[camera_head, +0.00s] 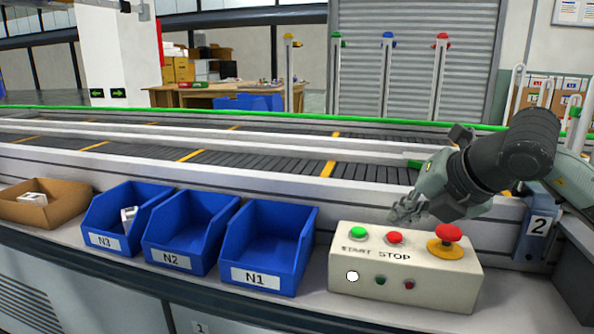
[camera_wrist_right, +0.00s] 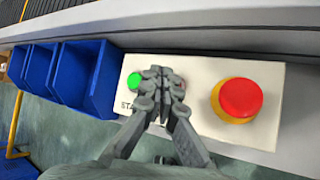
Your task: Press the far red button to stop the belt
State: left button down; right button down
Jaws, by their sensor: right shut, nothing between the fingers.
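A cream control box (camera_head: 345,258) stands on the ledge. On its top are a green button (camera_head: 358,231) marked START, a flat red button (camera_head: 395,237) marked STOP, and a red mushroom button (camera_head: 449,232) on a yellow collar at the right. My right gripper (camera_head: 404,212) is shut and empty, just above and behind the STOP button. In the right wrist view my right gripper (camera_wrist_right: 161,76) hides most of the STOP button, with the green button (camera_wrist_right: 134,79) to its left and the mushroom button (camera_wrist_right: 240,97) to its right. Whether it touches the box cannot be told. My left gripper is out of view.
The conveyor belt (camera_head: 260,167) runs behind the box. Blue bins N1 (camera_head: 257,275), N2 (camera_head: 172,259) and N3 (camera_head: 104,240) stand left of the box; N3 holds a small white item. A cardboard box (camera_head: 62,205) with a white item is at far left.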

aim_at(398, 237)
notch_tip(398, 237, up, 6)
jog(key=p, duration=0.3)
dwell(0.5)
dwell(0.3)
